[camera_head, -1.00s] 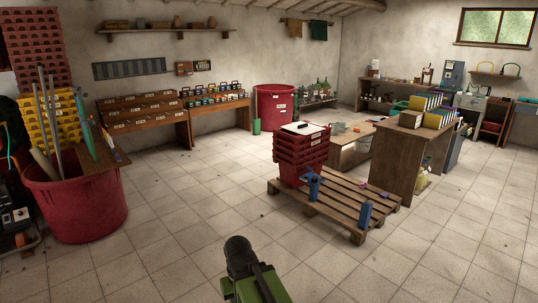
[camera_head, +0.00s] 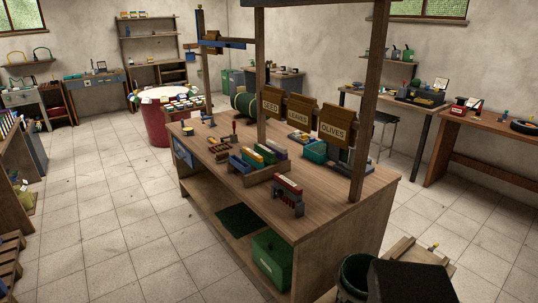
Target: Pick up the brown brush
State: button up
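I cannot make out a brown brush for certain in the head view. Small items stand on the wooden workbench (camera_head: 318,203) in the middle, too small to name surely. They include a wooden tray (camera_head: 262,179) with coloured blocks and a small rack (camera_head: 285,203) with a red top near the front edge. I cannot make out my gripper.
Signs reading SEED (camera_head: 271,106), LEAVES (camera_head: 297,115) and OLIVES (camera_head: 333,131) hang above the workbench. A red tub (camera_head: 155,124) stands behind it. A dark green bucket (camera_head: 353,277) is at the lower right. Tiled floor (camera_head: 115,215) is clear on the left.

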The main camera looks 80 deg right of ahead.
aim_at(223, 156)
jog(key=z, duration=0.4)
jog(key=k, duration=0.1)
jog(key=z, duration=1.2)
jog(key=i, duration=3.2)
jog(key=u, duration=0.2)
